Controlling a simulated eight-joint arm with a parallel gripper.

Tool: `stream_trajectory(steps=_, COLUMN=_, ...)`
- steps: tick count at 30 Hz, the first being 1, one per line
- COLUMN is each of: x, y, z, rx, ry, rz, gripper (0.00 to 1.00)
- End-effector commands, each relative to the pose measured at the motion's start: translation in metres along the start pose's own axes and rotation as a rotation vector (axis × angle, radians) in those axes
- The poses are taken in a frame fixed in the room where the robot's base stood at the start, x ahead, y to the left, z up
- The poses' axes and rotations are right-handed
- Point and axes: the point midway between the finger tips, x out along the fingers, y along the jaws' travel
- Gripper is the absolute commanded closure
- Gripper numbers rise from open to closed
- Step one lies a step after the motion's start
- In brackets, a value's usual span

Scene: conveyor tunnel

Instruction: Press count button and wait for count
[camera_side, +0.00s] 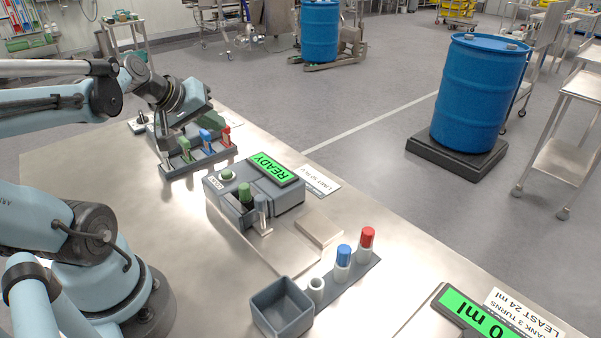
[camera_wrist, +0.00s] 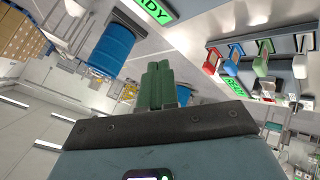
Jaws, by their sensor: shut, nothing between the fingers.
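The grey counting unit (camera_side: 282,195) stands on the steel table in the side view, with its green display (camera_side: 271,167) reading READY. A round pale-green button (camera_side: 227,173) sits on its left top, beside a small label. A green-capped item (camera_side: 245,190) stands in the dark slot at its front.
A rack (camera_side: 200,163) with green, blue and red handles stands just left of the unit. Blue-capped (camera_side: 343,256) and red-capped (camera_side: 366,240) bottles, an empty grey bin (camera_side: 282,308) and a second display (camera_side: 475,315) lie to the right. Bare table lies in front.

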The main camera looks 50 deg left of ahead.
Motion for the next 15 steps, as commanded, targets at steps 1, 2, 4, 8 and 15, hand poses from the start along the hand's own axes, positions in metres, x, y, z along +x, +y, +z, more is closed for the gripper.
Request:
stream_trajectory(steps=1, x=0.000, y=0.000, z=0.000, rx=0.001, ry=0.000, rz=0.000, gripper=1.00)
stream_trajectory(steps=2, x=0.000, y=0.000, z=0.000, rx=0.001, ry=-0.001, rz=0.000, gripper=1.00)
stream_trajectory(steps=4, x=0.000, y=0.000, z=0.000, rx=0.002, ry=-0.001, rz=0.000, gripper=1.00)
stream_trajectory(steps=8, x=0.003, y=-0.002, z=0.002, rx=0.002, ry=-0.001, rz=0.000, gripper=1.00)
stream_trajectory(steps=15, x=0.018, y=-0.012, z=0.013, rx=0.003, ry=-0.001, rz=0.000, gripper=1.00)
